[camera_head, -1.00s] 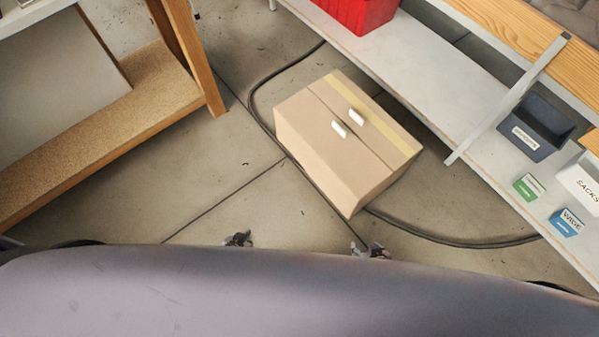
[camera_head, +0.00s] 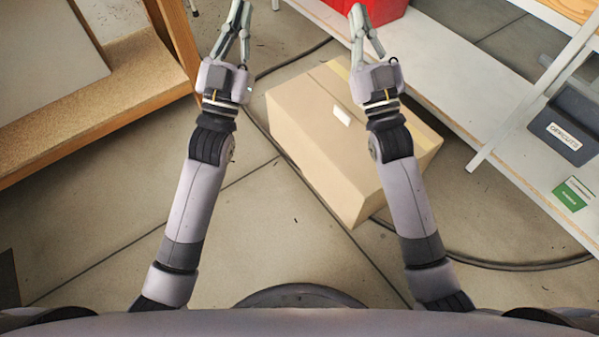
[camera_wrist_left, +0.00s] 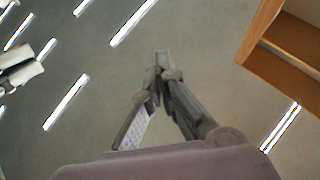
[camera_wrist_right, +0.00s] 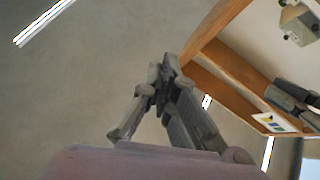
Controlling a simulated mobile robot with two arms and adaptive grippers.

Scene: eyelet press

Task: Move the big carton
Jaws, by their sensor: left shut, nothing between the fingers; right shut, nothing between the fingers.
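The big carton (camera_head: 335,150) is a closed brown cardboard box on the floor, turned at an angle, with a white handle patch on its top. My right forearm and hand cover part of its right side in the head view. My left gripper (camera_head: 243,8) is shut and empty, raised to the left of the carton. My right gripper (camera_head: 357,10) is shut and empty, raised above and beyond the carton's far side in the picture. The left wrist view shows the left fingers (camera_wrist_left: 160,62) meeting; the right wrist view shows the right fingers (camera_wrist_right: 163,65) meeting.
A wooden shelf unit (camera_head: 100,115) stands at the left. A pale low shelf (camera_head: 490,110) runs along the right, with a red bin (camera_head: 385,10), a dark bin (camera_head: 565,125) and a green box (camera_head: 574,193). A dark cable (camera_head: 500,265) lies around the carton.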

